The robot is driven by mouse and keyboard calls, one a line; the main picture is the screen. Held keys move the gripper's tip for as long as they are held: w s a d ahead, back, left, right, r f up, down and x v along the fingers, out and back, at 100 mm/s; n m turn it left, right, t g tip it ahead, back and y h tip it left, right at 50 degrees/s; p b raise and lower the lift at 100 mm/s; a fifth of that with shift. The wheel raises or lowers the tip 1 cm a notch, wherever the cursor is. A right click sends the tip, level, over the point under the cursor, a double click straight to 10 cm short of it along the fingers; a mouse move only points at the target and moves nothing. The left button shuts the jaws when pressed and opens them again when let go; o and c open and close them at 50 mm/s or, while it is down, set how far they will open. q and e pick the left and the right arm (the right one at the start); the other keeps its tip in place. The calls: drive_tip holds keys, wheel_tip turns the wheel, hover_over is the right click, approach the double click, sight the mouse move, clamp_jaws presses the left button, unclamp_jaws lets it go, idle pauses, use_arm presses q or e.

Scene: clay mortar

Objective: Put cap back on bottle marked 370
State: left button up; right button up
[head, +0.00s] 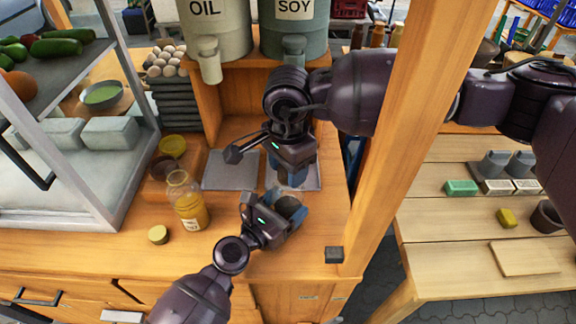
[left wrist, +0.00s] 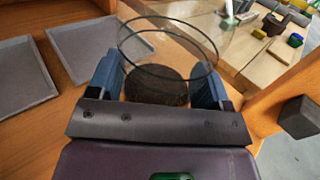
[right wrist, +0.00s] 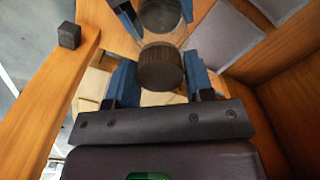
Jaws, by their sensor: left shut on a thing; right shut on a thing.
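A clear glass jar (head: 187,203) with yellow contents and a pale label stands open on the wooden counter; the label is too small to read. A round yellow cap (head: 158,235) lies on the counter to its lower left. My left gripper (head: 281,213) is shut on a clear open glass jar with dark contents (left wrist: 155,85); no number shows on it. My right gripper (head: 292,176) is above it in the head view, shut on a dark brown cylinder (right wrist: 160,68). I cannot tell whether that is a cap or a jar's contents.
A wooden post (head: 425,120) stands right of both grippers. Grey trays (head: 231,170) lie behind them. Oil (head: 215,30) and soy (head: 294,35) dispensers stand at the back. The counter's front left is mostly clear.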

drive_tip(key=o, duration=1)
drive_tip(key=shift+r, duration=0.1)
drive_tip(key=shift+r, duration=2.15)
drive_tip(key=shift+c, duration=0.4)
drive_tip(key=shift+r+n, duration=0.6)
drive_tip(key=shift+r, duration=1.15)
drive_tip(key=shift+f, duration=4.05)
